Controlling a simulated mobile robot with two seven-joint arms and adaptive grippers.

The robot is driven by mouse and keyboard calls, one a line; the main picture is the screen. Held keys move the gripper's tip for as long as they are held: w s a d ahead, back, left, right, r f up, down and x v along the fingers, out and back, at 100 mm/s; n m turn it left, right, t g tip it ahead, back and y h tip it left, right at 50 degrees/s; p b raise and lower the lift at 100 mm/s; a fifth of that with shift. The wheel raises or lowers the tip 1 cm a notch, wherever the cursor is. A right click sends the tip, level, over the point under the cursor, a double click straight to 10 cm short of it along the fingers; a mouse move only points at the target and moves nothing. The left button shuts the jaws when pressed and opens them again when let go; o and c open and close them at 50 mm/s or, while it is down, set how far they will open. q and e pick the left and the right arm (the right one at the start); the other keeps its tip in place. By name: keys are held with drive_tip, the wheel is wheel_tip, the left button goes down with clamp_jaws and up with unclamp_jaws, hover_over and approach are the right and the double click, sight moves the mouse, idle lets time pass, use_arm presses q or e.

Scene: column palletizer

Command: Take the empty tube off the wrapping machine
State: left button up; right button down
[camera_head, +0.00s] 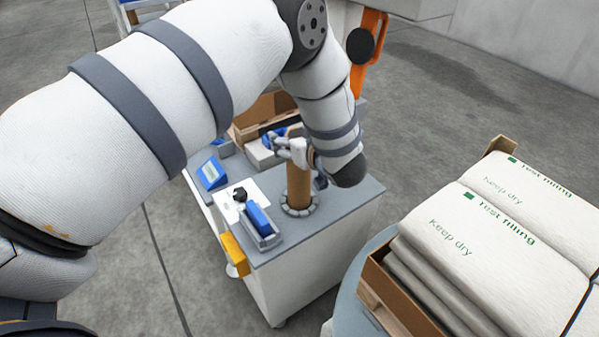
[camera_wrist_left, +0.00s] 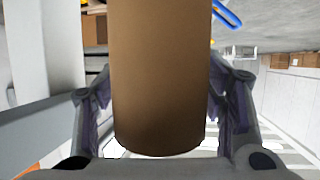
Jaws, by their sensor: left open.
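A brown cardboard tube (camera_head: 299,188) stands upright in a grey ring (camera_head: 312,209) on the top of a grey-and-white cabinet (camera_head: 345,213). My left gripper (camera_head: 301,154) is at the tube's upper part, with its fingers on either side of it. In the left wrist view the tube (camera_wrist_left: 160,75) fills the middle between the two open fingers of the gripper (camera_wrist_left: 163,115). Whether the fingers touch the tube is not clear. My left forearm and wrist hide part of the area behind it. My right gripper is not in view.
White "Keep dry" sacks (camera_head: 480,240) are stacked at the right. An orange post (camera_head: 371,48) stands behind. Bare floor lies left of the cabinet.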

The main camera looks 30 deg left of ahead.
use_arm(q)
drive_tip(key=shift+w+a+f, duration=0.15)
drive_tip(key=shift+a, duration=0.05)
clamp_jaws()
idle(0.5)
